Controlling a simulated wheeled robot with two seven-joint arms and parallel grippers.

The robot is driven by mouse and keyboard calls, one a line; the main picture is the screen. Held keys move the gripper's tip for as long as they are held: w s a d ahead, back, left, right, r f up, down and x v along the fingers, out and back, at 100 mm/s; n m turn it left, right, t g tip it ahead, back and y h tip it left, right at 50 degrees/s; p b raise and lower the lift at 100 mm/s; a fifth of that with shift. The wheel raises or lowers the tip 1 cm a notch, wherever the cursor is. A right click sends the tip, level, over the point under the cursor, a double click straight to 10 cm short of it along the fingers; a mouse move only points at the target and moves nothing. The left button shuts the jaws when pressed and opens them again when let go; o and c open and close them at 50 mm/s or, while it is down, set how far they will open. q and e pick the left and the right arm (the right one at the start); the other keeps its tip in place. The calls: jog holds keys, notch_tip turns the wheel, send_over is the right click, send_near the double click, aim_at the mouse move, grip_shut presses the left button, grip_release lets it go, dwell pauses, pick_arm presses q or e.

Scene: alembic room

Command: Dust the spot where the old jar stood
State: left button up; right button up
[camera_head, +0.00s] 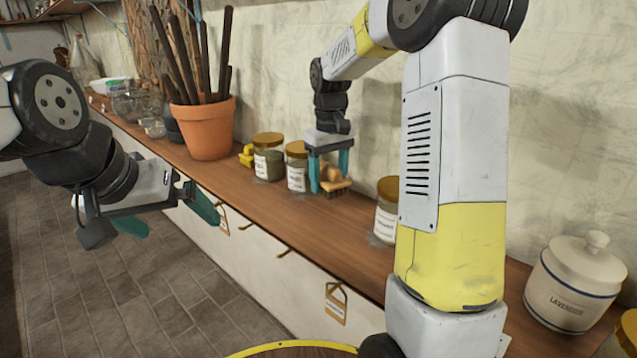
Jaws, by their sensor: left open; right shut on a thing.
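My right gripper (330,180) is shut on a small wooden brush (333,187) with bristles facing down. It holds the brush at the shelf surface, between a labelled jar to its left and another to its right. I cannot tell whether the bristles touch the wood. The jar on the left (297,172) has a golden lid and stands close beside the gripper. The jar on the right (385,222) is partly hidden behind my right arm. My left gripper (170,222) is open and empty, in front of the shelf edge, over the floor.
The wooden shelf (290,223) runs along the wall. Another lidded jar (268,160), a yellow object (246,156) and a terracotta pot of dark sticks (207,130) stand further left. A white lavender jar (573,285) stands at right. Tags hang below the front edge.

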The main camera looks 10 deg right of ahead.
aim_at(329, 165)
jog(key=shift+r, duration=1.9)
